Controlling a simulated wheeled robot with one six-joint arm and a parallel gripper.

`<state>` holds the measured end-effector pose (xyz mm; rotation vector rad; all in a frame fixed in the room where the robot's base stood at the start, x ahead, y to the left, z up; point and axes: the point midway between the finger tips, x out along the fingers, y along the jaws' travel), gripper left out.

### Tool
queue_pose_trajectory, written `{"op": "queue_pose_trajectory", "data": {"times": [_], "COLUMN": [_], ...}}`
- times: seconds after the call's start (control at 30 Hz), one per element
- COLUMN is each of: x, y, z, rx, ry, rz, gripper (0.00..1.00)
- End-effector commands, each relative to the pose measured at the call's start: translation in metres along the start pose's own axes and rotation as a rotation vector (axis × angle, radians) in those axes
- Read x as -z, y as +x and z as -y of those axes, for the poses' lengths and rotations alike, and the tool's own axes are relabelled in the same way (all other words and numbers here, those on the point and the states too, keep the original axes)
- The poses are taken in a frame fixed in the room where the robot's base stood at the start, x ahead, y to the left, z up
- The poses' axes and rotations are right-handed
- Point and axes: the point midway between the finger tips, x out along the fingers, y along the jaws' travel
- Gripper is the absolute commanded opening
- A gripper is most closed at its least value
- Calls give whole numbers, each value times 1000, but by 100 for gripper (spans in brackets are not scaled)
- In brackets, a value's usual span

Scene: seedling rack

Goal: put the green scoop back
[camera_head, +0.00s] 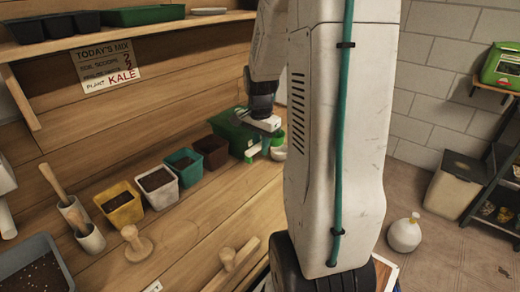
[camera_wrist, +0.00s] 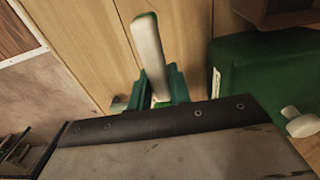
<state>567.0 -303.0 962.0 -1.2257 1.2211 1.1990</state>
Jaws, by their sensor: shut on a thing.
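My gripper (camera_wrist: 156,90) is shut on a pale handle with a green end, which I take to be the green scoop (camera_wrist: 148,48). In the wrist view the handle stands up between the green fingers, pointing away from the wrist; the scoop's bowl does not show. In the head view my gripper (camera_head: 265,147) is at the right side of a green bin (camera_head: 228,130), over the wooden bench. My arm hides part of that area. The green bin (camera_wrist: 245,70) is right of my gripper in the wrist view.
A brown pot (camera_head: 212,152), a teal pot (camera_head: 186,170), a white pot (camera_head: 158,189) and a yellow pot (camera_head: 122,205) stand in a row left of the bin. A white rounded thing (camera_head: 280,153) is close beside my gripper. A wooden stamp (camera_head: 136,244) stands in front.

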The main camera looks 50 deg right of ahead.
Motion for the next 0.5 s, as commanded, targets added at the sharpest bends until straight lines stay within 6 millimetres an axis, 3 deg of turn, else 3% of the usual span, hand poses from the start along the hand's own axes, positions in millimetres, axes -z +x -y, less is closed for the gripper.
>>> {"op": "queue_pose_trajectory", "data": {"times": [0.1,0.5], "x": [-1,-1], "y": [16,21], "z": [-1,-1], "rx": [-3,-1], "ry": [0,0], "rz": [2,1], "gripper": [0,0]}}
